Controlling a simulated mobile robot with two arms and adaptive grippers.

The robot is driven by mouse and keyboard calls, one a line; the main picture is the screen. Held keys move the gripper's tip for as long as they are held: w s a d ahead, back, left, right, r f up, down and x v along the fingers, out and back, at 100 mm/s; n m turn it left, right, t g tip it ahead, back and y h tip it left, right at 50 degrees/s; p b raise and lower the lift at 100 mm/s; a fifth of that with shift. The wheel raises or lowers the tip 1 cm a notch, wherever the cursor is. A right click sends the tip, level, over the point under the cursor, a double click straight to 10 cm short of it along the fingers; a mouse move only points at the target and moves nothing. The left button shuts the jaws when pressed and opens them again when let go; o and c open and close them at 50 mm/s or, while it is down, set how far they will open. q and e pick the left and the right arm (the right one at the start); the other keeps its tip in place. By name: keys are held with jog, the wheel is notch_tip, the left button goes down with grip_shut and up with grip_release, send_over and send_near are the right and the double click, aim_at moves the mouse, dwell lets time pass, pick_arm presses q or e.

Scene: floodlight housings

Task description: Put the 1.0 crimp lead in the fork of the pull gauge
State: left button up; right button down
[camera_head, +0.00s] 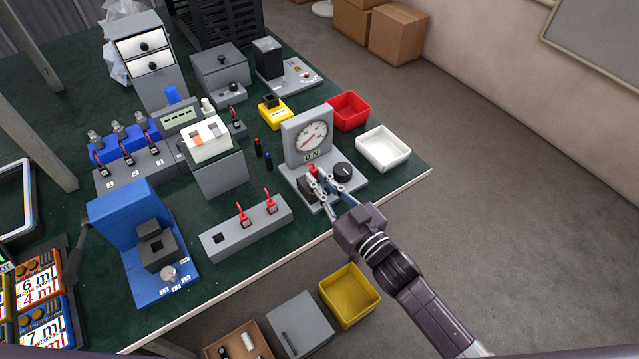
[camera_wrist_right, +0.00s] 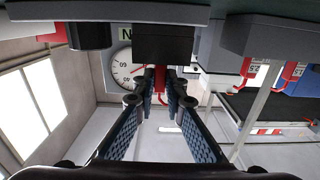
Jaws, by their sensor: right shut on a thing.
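The pull gauge (camera_head: 305,132) stands near the table's right edge, with a round dial, a black knob and a dark block (camera_head: 306,188) low in front. My right gripper (camera_head: 324,182) is at the front of the gauge, shut on a red crimp lead (camera_head: 313,169). The lead also shows between the fingers in the right wrist view (camera_wrist_right: 160,80), close to the dark block (camera_wrist_right: 163,43). No size mark on it is readable. I cannot tell whether the lead sits in the fork; the fingers and block hide that. My left gripper is not in view.
A grey holder (camera_head: 222,243) with two red leads (camera_head: 243,213) and an empty square hole stands to the left. A white bin (camera_head: 383,148) and a red bin (camera_head: 348,110) stand beside the gauge. A blue press (camera_head: 128,222) is at front left. A yellow bin (camera_head: 349,296) is below the table edge.

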jog(key=shift+f, duration=0.5)
jog(key=shift+f, duration=0.1)
jog(key=c, duration=2)
grip_release()
jog(key=shift+r, duration=0.2)
jog(key=b+v, duration=0.1)
jog(key=v, duration=1.1)
jog(key=shift+f, duration=0.1)
